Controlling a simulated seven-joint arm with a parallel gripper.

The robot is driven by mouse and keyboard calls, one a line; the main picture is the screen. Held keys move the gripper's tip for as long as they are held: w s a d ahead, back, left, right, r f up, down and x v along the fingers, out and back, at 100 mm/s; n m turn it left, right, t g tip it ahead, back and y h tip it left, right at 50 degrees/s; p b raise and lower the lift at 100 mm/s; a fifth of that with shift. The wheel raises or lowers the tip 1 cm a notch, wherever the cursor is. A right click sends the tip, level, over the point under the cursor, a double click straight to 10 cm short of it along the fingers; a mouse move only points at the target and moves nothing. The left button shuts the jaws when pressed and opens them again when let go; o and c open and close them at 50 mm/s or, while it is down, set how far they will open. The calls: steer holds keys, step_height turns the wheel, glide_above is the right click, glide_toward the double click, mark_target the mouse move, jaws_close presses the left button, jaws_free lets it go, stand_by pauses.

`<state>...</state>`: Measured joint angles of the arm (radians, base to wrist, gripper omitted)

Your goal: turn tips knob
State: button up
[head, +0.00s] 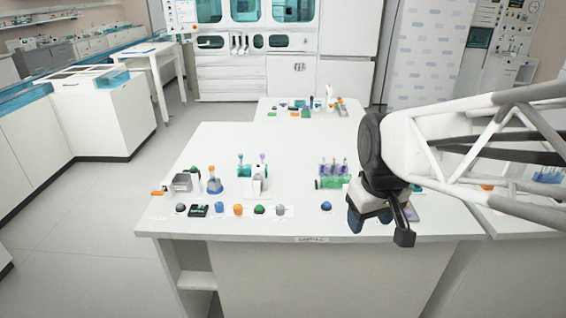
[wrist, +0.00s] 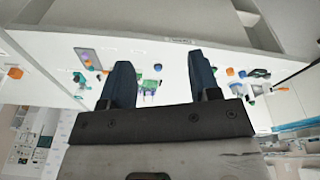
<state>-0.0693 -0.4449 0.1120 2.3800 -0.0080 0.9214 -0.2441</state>
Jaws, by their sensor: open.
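Several small round knobs stand in a row along the table's front edge. In the head view they include a blue knob (head: 218,209), an orange knob (head: 238,209), a green-topped knob (head: 259,209) and a separate blue knob (head: 326,206) further right. Their labels are too small to read, so I cannot tell which is the tips knob. My gripper (head: 368,218) is above the table's front right part, right of the separate blue knob. The wrist view shows its two dark fingers (wrist: 161,70) apart and empty, with a small blue knob (wrist: 158,67) visible beyond the gap.
A rack of tubes (head: 333,175) stands behind the separate blue knob, close left of my arm. A white stand (head: 258,186) and a grey block (head: 182,182) are further left. The table's middle back is clear.

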steer(key=w+a+f+n+g, duration=0.1)
steer(key=w+a+f+n, duration=0.2)
steer(key=w, duration=0.4)
steer(key=w+a+f+n, duration=0.1)
steer(key=w+a+n, duration=0.25)
steer(key=w, duration=0.45)
steer(key=n+g, duration=0.1)
steer(key=n, duration=0.4)
glide_above(280, 207)
steer(key=shift+m, duration=0.25)
steer(key=f, duration=0.8)
steer(key=shift+s+d+f, duration=0.3)
steer(key=shift+f, duration=0.1)
steer(key=shift+w+a+f, duration=0.35)
steer(key=shift+f, duration=3.9)
